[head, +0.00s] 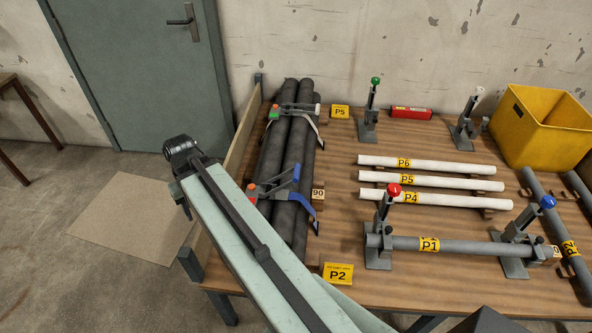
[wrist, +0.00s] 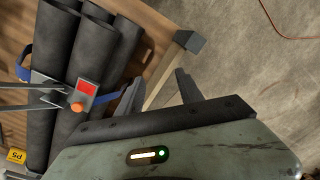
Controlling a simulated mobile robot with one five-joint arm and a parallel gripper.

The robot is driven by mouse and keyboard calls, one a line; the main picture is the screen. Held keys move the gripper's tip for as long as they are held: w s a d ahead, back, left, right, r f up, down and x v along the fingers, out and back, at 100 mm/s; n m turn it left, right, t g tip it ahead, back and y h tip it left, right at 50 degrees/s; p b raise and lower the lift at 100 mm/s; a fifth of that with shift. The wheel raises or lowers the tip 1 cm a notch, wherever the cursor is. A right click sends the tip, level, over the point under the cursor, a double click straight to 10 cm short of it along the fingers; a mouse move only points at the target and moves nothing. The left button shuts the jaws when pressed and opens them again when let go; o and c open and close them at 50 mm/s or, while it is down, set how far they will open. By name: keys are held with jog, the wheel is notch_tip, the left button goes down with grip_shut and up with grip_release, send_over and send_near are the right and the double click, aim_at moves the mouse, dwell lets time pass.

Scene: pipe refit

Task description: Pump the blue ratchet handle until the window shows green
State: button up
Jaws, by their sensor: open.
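The blue ratchet handle (head: 292,176) sits on a strap across the bundle of dark pipes (head: 299,140) at the left of the bench. Its blue strap (head: 303,204) runs down to the right. In the wrist view, its window (wrist: 86,88) shows red, with an orange knob (wrist: 77,106) beside it. My gripper (wrist: 160,76) is open and empty in the wrist view, its two fingers apart. It is to the right of the ratchet there, not touching it. In the head view my arm hides most of the gripper, left of the bundle.
A second ratchet with a green window (head: 274,113) sits farther back on the bundle. A wooden board (head: 238,135) edges the bench on the left. White pipes (head: 440,165), clamp stands and a yellow bin (head: 535,130) fill the right. Open floor (head: 100,225) lies to the left.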

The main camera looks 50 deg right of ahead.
jog(key=s+d+r+m+p, duration=0.2)
jog(key=d+r, duration=0.1)
jog(key=d, duration=0.5)
jog(key=s+d+r+m+p, duration=0.2)
jog(key=d, duration=0.6)
jog(key=m+t+p, duration=0.2)
jog(key=m+p, duration=0.1)
jog(key=m, duration=0.2)
send_near(297, 171)
jog(key=f, duration=0.1)
jog(key=shift+y, duration=0.3)
jog(key=b+x, duration=0.9)
jog(key=x, duration=0.1)
jog(key=shift+d+f+b, duration=0.1)
jog(key=shift+d+b, duration=0.2)
jog(key=shift+b, duration=0.05)
jog(key=shift+w+a, duration=0.1)
jog(key=shift+w, duration=0.05)
jog(key=w+a+r+p, duration=0.3)
jog(key=w+a, duration=0.5)
jog(key=w, duration=0.4)
jog(key=shift+w+r, duration=0.25)
jog(key=shift+w, duration=0.1)
